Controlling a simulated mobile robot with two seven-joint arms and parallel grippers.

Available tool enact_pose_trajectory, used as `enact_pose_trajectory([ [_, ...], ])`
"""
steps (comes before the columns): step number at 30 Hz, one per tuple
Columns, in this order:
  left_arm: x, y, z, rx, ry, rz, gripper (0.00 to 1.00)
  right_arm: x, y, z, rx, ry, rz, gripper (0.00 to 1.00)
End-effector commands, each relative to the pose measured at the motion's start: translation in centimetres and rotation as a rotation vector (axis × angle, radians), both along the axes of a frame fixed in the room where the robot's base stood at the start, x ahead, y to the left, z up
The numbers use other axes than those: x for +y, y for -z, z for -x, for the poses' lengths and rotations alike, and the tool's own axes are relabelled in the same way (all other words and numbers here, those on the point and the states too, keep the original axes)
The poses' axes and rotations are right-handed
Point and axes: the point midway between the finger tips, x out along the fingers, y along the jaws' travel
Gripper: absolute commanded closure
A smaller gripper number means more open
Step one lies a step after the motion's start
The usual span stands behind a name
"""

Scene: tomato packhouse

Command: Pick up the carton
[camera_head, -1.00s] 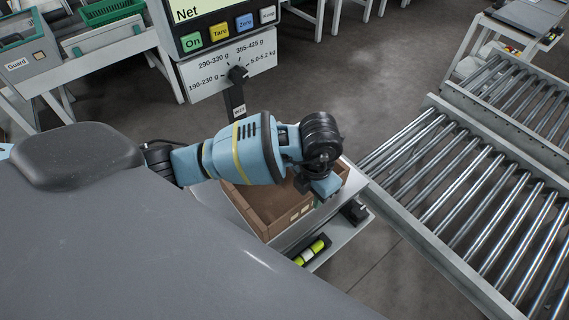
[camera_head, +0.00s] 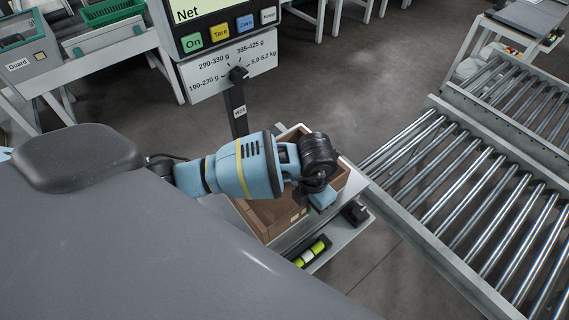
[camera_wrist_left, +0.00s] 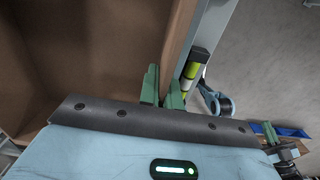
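The carton (camera_head: 268,222) is a brown, open-topped box on the pale plate below the scale display. Its inside (camera_wrist_left: 85,60) fills the upper left of the left wrist view and looks empty where it shows. My left gripper (camera_head: 318,197) is at the carton's right side, pointing down. In the left wrist view its two green fingers (camera_wrist_left: 162,88) are close together, one on each side of the carton wall (camera_wrist_left: 179,40). They appear shut on that wall. The arm hides part of the carton in the head view.
The scale display (camera_head: 222,30) and its post (camera_head: 237,110) stand just behind the carton. A roller conveyor (camera_head: 470,190) runs along the right. A green crate (camera_head: 110,10) is at the back left.

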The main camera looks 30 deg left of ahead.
Motion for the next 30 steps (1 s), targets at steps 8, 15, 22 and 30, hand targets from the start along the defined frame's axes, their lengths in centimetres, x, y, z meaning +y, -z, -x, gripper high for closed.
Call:
enact_pose_trajectory([
  [8,0.0,-0.1,0.0,-0.001,0.0,0.0,1.0,0.0,0.0,0.0,-0.001,0.0,0.0,1.0],
  [15,0.0,-0.3,-0.1,-0.002,0.0,0.0,1.0,0.0,0.0,0.0,-0.001,0.0,0.0,1.0],
  [22,0.1,-2.4,-0.1,-0.004,0.0,-0.001,1.0,0.0,-0.1,-0.1,-0.002,0.0,0.0,1.0],
  [30,-3.3,-3.8,2.0,0.001,0.005,0.003,1.0,0.0,0.1,0.1,0.002,0.001,0.0,1.0],
])
